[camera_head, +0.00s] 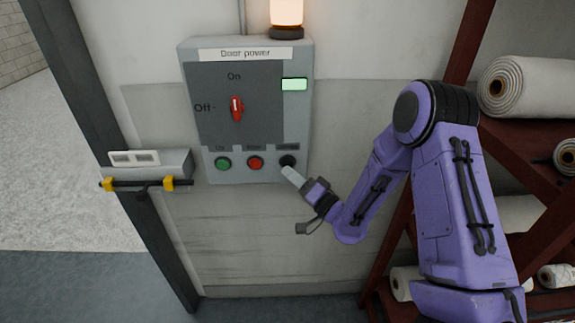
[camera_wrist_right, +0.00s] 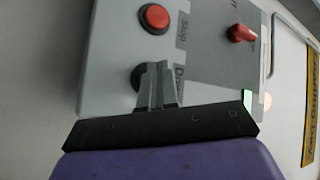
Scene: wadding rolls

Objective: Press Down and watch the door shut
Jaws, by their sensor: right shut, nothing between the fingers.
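The grey control box (camera_head: 190,110), labelled "Door power", hangs on the wall. Its red rotary switch (camera_head: 236,108) stands upright toward "On", and a green indicator (camera_head: 294,84) is lit. Along the bottom are a green button (camera_head: 223,163), a red button (camera_head: 255,163) and a black button (camera_head: 287,160). My right gripper (camera_head: 290,172) is shut and empty, its tips at the black button. In the right wrist view the shut fingers (camera_wrist_right: 158,72) partly hide the black button (camera_wrist_right: 137,78); I cannot tell whether it is pressed in. The doorway at left looks open. My left gripper is out of view.
A lamp (camera_head: 287,12) glows above the box. A grey wall unit with a black bar and yellow clips (camera_head: 150,165) sits left of the box, by the dark door frame (camera_head: 100,120). A dark red rack (camera_head: 540,160) with wadding rolls (camera_head: 540,85) stands at right.

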